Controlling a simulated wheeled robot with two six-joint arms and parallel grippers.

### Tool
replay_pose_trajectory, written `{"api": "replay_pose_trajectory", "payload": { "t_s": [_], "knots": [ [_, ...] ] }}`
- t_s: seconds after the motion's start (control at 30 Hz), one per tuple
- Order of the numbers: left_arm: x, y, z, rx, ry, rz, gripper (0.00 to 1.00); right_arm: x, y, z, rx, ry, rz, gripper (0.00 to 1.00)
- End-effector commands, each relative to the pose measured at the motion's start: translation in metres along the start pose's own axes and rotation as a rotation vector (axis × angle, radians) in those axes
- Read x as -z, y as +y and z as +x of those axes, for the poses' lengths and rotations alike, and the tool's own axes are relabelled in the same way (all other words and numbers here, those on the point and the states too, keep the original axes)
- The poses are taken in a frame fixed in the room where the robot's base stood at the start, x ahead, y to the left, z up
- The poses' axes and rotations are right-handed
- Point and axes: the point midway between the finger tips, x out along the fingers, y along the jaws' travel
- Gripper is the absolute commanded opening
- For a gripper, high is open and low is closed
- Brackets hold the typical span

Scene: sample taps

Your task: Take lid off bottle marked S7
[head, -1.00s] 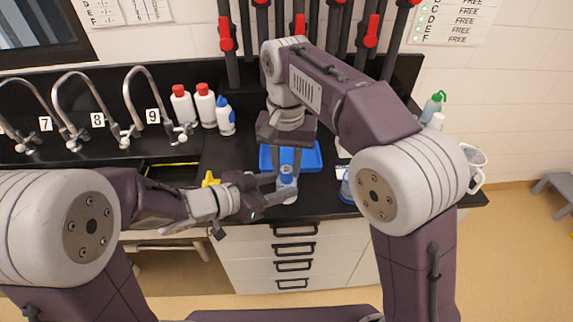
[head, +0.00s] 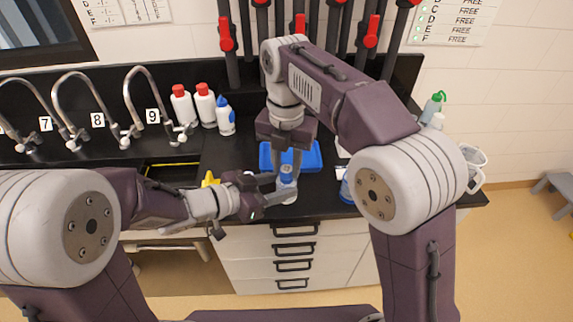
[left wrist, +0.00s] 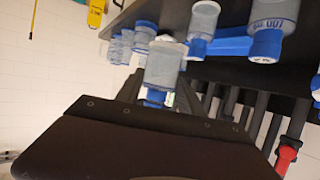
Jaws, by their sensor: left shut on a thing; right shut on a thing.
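A small clear bottle (head: 286,194) with a blue lid (head: 287,170) stands upright near the counter's front edge. Any S7 marking is too small to read. My left gripper (head: 283,188) comes in from the left and is shut on the bottle's body. My right gripper (head: 287,164) points down from above and is shut on the lid. In the left wrist view the bottle (left wrist: 163,64) appears upside down, with its blue lid (left wrist: 156,97) partly hidden by my gripper. I cannot tell whether lid and bottle are apart.
A blue tray (head: 312,158) lies just behind the bottle. White bottles with red caps (head: 204,104) and a blue-capped bottle (head: 225,115) stand back left, beside numbered taps (head: 150,105). Another blue-lidded container (head: 346,188) is close on the right. A yellow object (head: 210,179) lies left.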

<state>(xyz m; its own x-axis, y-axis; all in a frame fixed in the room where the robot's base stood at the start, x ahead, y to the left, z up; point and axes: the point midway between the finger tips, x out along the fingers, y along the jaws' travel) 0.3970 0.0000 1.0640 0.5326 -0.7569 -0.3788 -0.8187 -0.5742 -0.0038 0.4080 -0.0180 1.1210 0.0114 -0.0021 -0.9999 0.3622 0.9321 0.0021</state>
Motion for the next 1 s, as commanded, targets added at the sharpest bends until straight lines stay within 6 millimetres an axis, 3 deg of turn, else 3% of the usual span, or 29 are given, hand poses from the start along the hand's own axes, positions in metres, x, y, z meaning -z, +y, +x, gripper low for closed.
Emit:
{"api": "replay_pose_trajectory", "payload": {
  "t_s": [0.57, 1.0],
  "knots": [
    [0.0, 0.0, 0.0, -0.001, 0.0, 0.001, 0.0, 0.0, 0.0, -0.001, -0.001, -0.001, -0.004, 0.0],
    [0.0, 0.0, 0.0, -0.001, 0.0, 0.001, 0.0, 0.0, 0.001, -0.015, -0.001, -0.001, -0.003, 0.0]
  ]
}}
